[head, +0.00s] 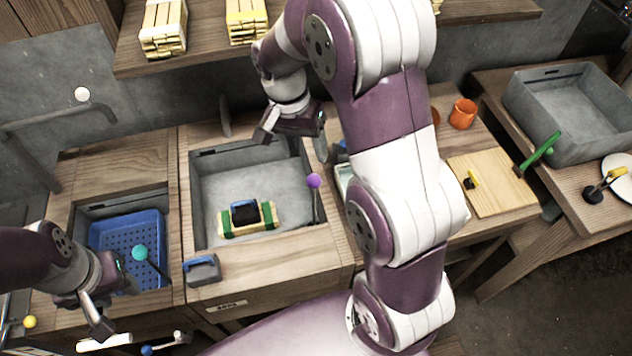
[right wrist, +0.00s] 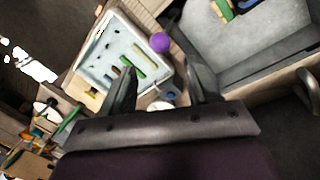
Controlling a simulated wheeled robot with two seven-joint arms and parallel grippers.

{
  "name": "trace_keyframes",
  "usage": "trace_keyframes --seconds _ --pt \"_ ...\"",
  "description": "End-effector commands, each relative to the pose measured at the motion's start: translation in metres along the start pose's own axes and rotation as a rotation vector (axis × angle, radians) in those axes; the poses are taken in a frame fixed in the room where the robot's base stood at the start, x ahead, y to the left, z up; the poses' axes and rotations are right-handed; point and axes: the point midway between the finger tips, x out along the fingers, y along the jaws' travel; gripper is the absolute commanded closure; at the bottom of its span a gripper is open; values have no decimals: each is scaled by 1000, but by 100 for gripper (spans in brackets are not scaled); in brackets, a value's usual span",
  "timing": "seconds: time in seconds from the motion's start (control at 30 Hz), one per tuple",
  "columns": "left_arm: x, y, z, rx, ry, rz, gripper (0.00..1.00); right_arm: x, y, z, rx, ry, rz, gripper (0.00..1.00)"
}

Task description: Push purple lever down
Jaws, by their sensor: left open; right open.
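The purple lever (head: 314,181) has a round purple knob on a thin grey rod. It stands at the right edge of the middle sink, with the knob above the rod. In the right wrist view the purple knob (right wrist: 160,42) shows just beyond the fingertips, between their lines. My right gripper (head: 293,145) is open and empty over the back of the sink, up and left of the knob in the head view. It also shows in the right wrist view (right wrist: 161,66), apart from the knob as far as I can tell. My left gripper (head: 118,308) is open and empty at the lower left.
The middle sink (head: 210,190) holds a yellow-green block with a blue-black item. A teal-knobbed lever (head: 139,253) stands by the blue basket (head: 125,226). My right arm hides part of the counter.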

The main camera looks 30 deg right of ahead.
Motion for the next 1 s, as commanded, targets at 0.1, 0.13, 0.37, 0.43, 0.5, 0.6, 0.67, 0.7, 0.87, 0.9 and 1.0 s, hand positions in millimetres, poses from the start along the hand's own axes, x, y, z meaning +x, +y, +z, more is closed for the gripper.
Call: trace_keyframes --seconds 0.1,0.13,0.37,0.43,0.5,0.6,0.67,0.7,0.87,0.9,1.0 --pt "33 0 4 0 0 0 57 33 -3 0 7 0 -1 40" --pt "31 0 4 0 -2 0 57 35 -1 0 6 -1 0 40" --pt "19 0 2 0 0 0 57 87 0 1 3 -4 1 40" --pt "18 0 2 0 0 0 57 101 0 1 3 -3 0 40" --pt "18 0 2 0 0 0 57 112 0 1 2 -2 -1 40" --pt "18 0 2 0 0 0 57 121 0 1 3 -1 -2 40" --pt "18 0 2 0 0 0 57 123 0 1 3 -1 -2 40" --pt "18 0 2 0 0 0 57 124 0 1 3 0 -3 40" --pt "18 0 2 0 0 0 57 124 0 1 2 0 -3 40" --pt "18 0 2 0 0 0 57 124 0 1 2 0 -3 43" --pt "18 0 2 0 0 0 57 124 0 1 2 0 -3 76"
